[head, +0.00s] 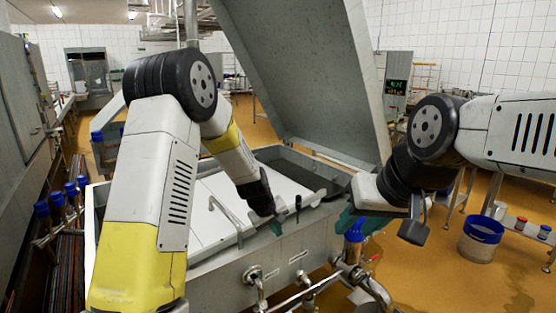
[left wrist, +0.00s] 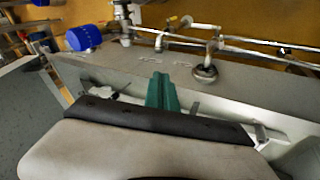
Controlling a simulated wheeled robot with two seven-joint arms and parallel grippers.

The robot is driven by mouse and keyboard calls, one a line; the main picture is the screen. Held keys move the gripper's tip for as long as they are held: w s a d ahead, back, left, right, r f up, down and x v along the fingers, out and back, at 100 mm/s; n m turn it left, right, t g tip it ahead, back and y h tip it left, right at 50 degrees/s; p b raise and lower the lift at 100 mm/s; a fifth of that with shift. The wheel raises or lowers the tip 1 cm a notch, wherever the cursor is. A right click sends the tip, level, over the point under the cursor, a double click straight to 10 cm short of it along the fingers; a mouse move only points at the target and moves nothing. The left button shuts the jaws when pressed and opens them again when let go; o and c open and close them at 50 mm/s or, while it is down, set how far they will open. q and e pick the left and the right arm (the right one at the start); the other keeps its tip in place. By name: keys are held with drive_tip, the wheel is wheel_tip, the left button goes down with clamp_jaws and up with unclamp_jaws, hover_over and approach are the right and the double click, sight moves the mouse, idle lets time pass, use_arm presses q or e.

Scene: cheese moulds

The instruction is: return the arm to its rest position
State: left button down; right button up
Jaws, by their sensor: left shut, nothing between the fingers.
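My left arm comes in from the lower left, bends at a high elbow and reaches down over the grey steel tank. My left gripper (head: 277,228) is at the tank's front rim, empty. Its green fingers are together in the left wrist view (left wrist: 162,92), over the rim. My right arm comes in from the right. My right gripper (head: 346,220) points left and down near the tank's front right corner; I cannot make out a gap between its green fingers. I see nothing held in it.
The tank (head: 315,240) has its big lid (head: 300,70) raised, and a white panel with a bar handle (head: 228,218) inside. Pipes and valves (head: 258,285) run along its front. A blue-rimmed bucket (head: 480,240) stands on the floor at right.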

use_arm(q)
drive_tip(key=s+a+r+m, duration=0.1)
drive_tip(key=s+a+r, duration=0.4)
drive_tip(key=r, duration=0.4)
drive_tip(key=s+a+r+m, duration=0.2)
drive_tip(key=s+r, duration=0.5)
drive_tip(key=r, duration=0.2)
drive_tip(key=s+a+r+m, duration=0.1)
drive_tip(key=s+a+r, duration=0.1)
drive_tip(key=s, duration=0.7)
drive_tip(key=s+a+r+m+t, duration=0.1)
drive_tip(key=s+a+r, duration=0.2)
drive_tip(key=s, duration=0.7)
drive_tip(key=shift+a+r+t+y, duration=0.3)
drive_tip(key=shift+a+r+y, duration=0.1)
drive_tip(key=shift+a, duration=0.6)
